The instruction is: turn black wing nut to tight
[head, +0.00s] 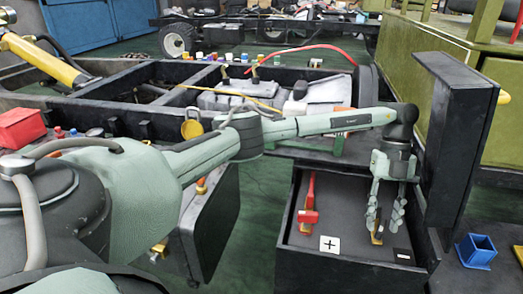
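My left gripper (384,224) points down into an open-topped dark box (344,262) at the right of the head view. Its two fingers are apart, with a gap between them. A small gold piece (377,238) stands low at the fingertips, close to the left finger. I cannot make out the black wing nut clearly; the fingers cover part of this spot, and I cannot tell whether they touch anything. My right gripper is not in view.
A white plate with a plus sign (329,244) and a black plate (403,256) lie at the box's front. A tall dark panel (462,140) rises close to the gripper's right. A blue square cup (476,250) stands further right. Chassis rails and a red bin (20,127) are left.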

